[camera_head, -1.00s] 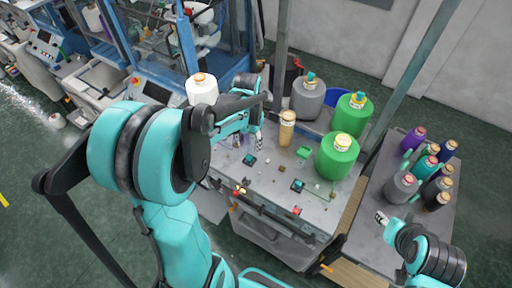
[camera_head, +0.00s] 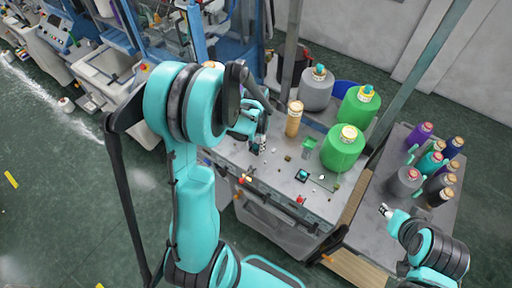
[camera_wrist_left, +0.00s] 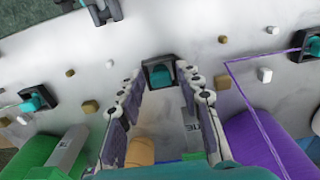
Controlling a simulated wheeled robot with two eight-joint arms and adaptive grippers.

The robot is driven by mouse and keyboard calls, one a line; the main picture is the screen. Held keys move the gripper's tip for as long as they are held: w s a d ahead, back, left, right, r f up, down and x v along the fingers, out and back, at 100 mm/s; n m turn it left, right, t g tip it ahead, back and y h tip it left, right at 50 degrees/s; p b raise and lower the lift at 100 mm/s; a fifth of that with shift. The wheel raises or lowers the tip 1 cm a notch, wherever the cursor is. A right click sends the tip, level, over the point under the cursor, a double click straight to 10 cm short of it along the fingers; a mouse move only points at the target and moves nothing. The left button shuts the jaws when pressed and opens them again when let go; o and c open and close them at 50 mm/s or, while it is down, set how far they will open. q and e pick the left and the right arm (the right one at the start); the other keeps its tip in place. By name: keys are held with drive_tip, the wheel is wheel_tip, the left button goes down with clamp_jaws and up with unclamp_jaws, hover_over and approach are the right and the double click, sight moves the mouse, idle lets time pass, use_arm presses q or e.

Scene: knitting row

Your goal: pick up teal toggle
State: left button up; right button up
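In the left wrist view a teal toggle (camera_wrist_left: 160,74) on a dark square base sits on the pale panel between my left fingertips. Similar teal toggles show at the left (camera_wrist_left: 35,100) and right edge (camera_wrist_left: 312,46) of that view. My left gripper (camera_wrist_left: 163,82) is open, its fingers apart on either side of the middle toggle; I cannot tell if they touch it. In the head view my left gripper (camera_head: 258,146) is low over the grey machine top (camera_head: 280,190) and hides that toggle. Another teal toggle (camera_head: 302,175) is to its right. My right gripper (camera_head: 387,211) is small, near the side table.
A tan cone (camera_head: 294,118) stands close behind my left gripper. Green cones (camera_head: 343,148) (camera_head: 359,106) and a grey one (camera_head: 317,90) stand to the right and behind. Several bottle-like cones (camera_head: 404,182) crowd the side table (camera_head: 375,235). Small knobs dot the panel.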

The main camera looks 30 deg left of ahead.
sight(255, 146)
use_arm(q)
drive_tip(key=c, duration=0.3)
drive_tip(key=shift+r, duration=0.6)
wheel_tip(255, 146, up, 2)
drive_tip(key=shift+r+b, duration=0.25)
drive_tip(key=shift+b, duration=0.1)
drive_tip(key=w+d+r, duration=0.1)
drive_tip(key=d+r, duration=0.1)
drive_tip(key=d, duration=0.1)
drive_tip(key=w+d+r+b, duration=0.1)
drive_tip(key=w+d+r, duration=0.1)
drive_tip(key=d+r, duration=0.1)
drive_tip(key=w+d+r+b, duration=0.1)
drive_tip(key=w+d+r, duration=0.1)
drive_tip(key=d, duration=0.2)
drive_tip(key=shift+d+r, duration=0.15)
drive_tip(key=shift+d, duration=0.15)
